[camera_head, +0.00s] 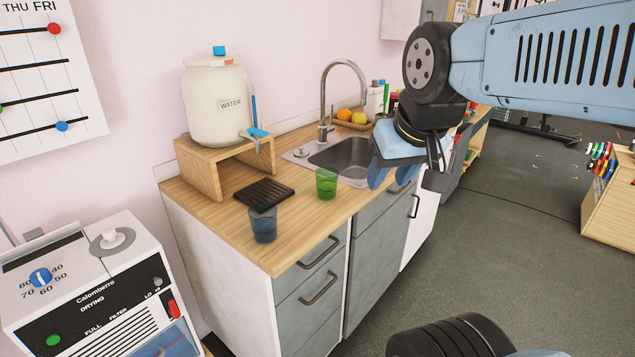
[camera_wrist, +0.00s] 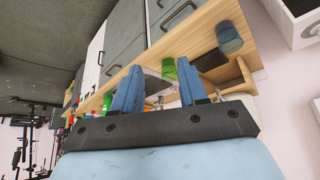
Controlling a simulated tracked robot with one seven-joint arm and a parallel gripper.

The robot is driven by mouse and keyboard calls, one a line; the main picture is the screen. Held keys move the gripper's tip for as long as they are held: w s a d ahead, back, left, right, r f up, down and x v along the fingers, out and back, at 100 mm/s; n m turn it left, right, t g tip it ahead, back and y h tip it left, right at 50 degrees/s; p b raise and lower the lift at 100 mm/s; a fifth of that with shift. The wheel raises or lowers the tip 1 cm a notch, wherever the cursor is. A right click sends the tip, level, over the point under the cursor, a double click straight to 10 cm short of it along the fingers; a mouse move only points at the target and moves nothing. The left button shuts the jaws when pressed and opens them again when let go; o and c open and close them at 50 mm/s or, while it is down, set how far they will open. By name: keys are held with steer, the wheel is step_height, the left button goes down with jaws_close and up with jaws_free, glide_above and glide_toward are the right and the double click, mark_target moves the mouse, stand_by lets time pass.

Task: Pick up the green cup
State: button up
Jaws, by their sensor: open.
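The green cup (camera_head: 326,184) is see-through and stands upright on the wooden counter (camera_head: 300,222), in front of the sink. In the wrist view the green cup (camera_wrist: 168,69) shows beyond the fingers, between them and nearer the right one. My gripper (camera_head: 380,176) is to the right of the cup in the head view, apart from it and pointing down. In the wrist view my gripper (camera_wrist: 160,85) has its two blue fingers spread with nothing held between them.
A blue cup (camera_head: 263,225) stands at the counter's front left corner, beside a black drip tray (camera_head: 264,194). A water dispenser (camera_head: 217,103) on a wooden stand is behind. The sink (camera_head: 345,158) and tall faucet (camera_head: 326,100) lie behind the green cup. Fruit and bottles are farther back.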

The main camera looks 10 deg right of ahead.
steer(key=shift+o, duration=1.4)
steer(key=shift+f, duration=0.15)
steer(key=shift+o, duration=0.7)
steer(key=shift+w+a+f+m+g, duration=0.15)
steer(key=shift+f+m+g, duration=0.15)
steer(key=o, duration=0.6)
steer(key=w+a+f+m+g+y, duration=0.1)
steer(key=f, duration=0.1)
steer(key=w+a+f+m+g+y, duration=0.1)
steer(key=w+a+f+m+y, duration=0.1)
steer(key=w+a+f+m+g+y, duration=0.1)
steer(key=a+f+g+y, duration=0.1)
steer(key=shift+w+f+m, duration=0.3)
steer(key=shift+f+m, duration=0.05)
steer(key=shift+m, duration=0.05)
steer(key=shift+o, duration=0.2)
steer(key=m+t+y, duration=0.6)
steer(key=m+t, duration=0.7)
steer(key=m, duration=1)
glide_toward(322, 181)
steer(key=w+d+f, duration=0.2)
steer(key=d+f, duration=0.1)
steer(key=x, duration=1.3)
steer(key=shift+r, duration=0.3)
